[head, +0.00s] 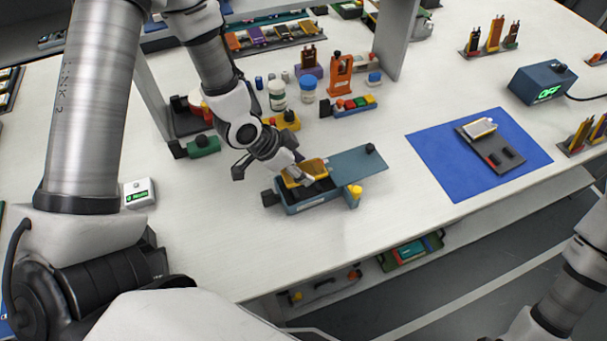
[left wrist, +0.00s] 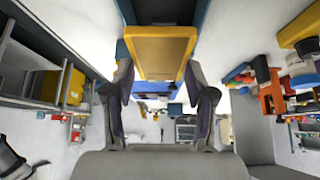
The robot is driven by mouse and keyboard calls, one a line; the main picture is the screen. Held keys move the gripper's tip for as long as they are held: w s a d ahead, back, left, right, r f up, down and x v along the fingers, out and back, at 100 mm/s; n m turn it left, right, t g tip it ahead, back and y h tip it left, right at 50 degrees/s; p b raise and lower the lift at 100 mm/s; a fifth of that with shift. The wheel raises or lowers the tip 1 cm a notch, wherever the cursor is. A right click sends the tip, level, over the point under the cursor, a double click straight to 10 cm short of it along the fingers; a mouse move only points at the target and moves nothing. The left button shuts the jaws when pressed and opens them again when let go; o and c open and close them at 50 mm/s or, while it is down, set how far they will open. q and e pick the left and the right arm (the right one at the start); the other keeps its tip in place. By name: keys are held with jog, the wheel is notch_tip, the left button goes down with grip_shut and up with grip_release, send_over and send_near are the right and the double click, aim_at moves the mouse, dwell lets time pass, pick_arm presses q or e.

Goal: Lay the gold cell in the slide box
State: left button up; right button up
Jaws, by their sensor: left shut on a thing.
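The gold cell (head: 311,166) is a flat gold-yellow pouch. My left gripper (head: 299,174) is shut on it, over the open left part of the slide box. The slide box (head: 307,205) is blue-grey with a dark inside, and its lid (head: 358,169) with a black knob is slid out to the right. In the left wrist view the cell (left wrist: 160,52) lies between the two fingers (left wrist: 159,88). Whether the cell touches the box floor is hard to tell. My right gripper is out of the picture.
A blue mat (head: 440,150) with a dark tray (head: 508,168) and a pale cell lies to the right. Bottles (head: 277,96), an orange stand (head: 340,75) and coloured blocks stand behind the box. A grey upright (head: 395,40) rises at the back. The table in front is clear.

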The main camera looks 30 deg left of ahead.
aim_at(285, 175)
pick_arm(q)
jog(key=f, duration=0.7)
jog(key=shift+w+a+p, duration=0.2)
jog(key=shift+a+p, duration=0.05)
jog(key=shift+p, duration=0.05)
jog(key=shift+s+d+r, duration=0.15)
jog(key=o, duration=0.7)
jog(key=shift+f, duration=0.25)
jog(key=shift+c, duration=0.2)
jog(key=shift+o, duration=0.6)
jog(key=shift+r, duration=0.25)
jog(key=shift+a+r, duration=0.2)
jog(key=shift+r, duration=0.1)
jog(key=v, duration=0.6)
jog(key=shift+r, duration=0.25)
jog(key=p+v, duration=0.2)
jog(key=v, duration=0.2)
jog(key=shift+s+a+r, duration=0.15)
jog(key=shift+s+r, duration=0.1)
